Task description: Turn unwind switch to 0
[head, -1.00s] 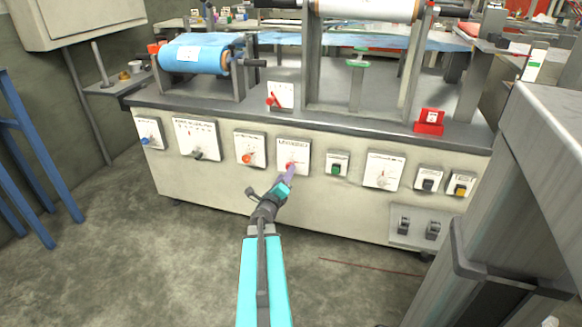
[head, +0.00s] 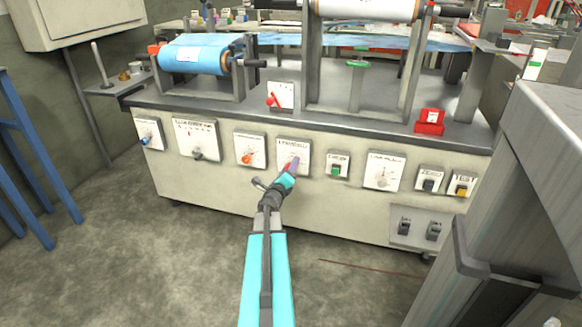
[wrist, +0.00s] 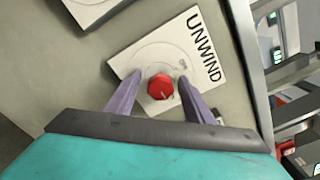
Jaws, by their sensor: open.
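The unwind switch is a red knob (wrist: 160,87) on a white plate (wrist: 140,62) labelled UNWIND. My gripper (wrist: 159,76) is open, with one purple finger on each side of the knob and gaps visible between. In the head view my gripper (head: 294,162) is in front of the unwind plate (head: 293,145) and mostly hides the knob. I cannot read the position numbers.
Other control plates line the machine's front panel: one with an orange knob (head: 246,159) to the left, and one with a green button (head: 336,170) to the right. A grey metal structure (head: 540,170) stands close on the right.

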